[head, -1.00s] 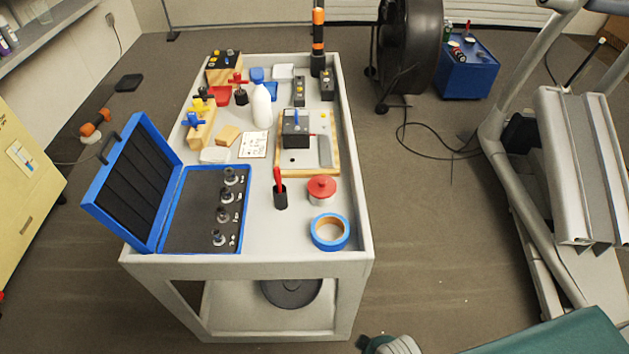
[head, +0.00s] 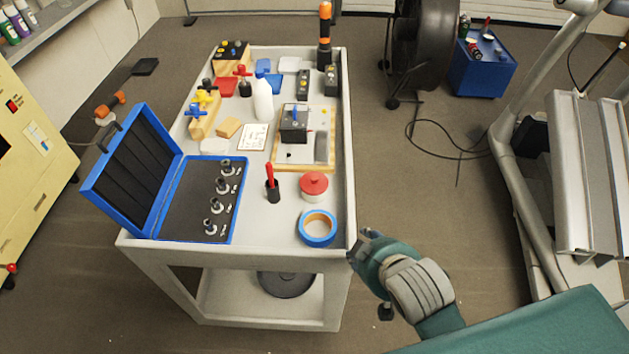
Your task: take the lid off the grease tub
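The grease tub (head: 313,195) is a small pale tub on the cart top, near the right edge. Its red lid (head: 314,182) with a knob sits on it. My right gripper (head: 364,241) is beside the cart's front right corner, to the right of and nearer than the tub, and apart from it. Its fingers are small and partly hidden by my green and grey arm, so I cannot tell whether they are open. My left gripper is not in view.
A blue tape roll (head: 318,228) lies in front of the tub. A black cup with a red-handled tool (head: 271,187) stands left of it. An open blue case (head: 170,200) fills the cart's front left. The cart (head: 265,250) has a raised rim. A wooden board (head: 300,168) lies behind the tub.

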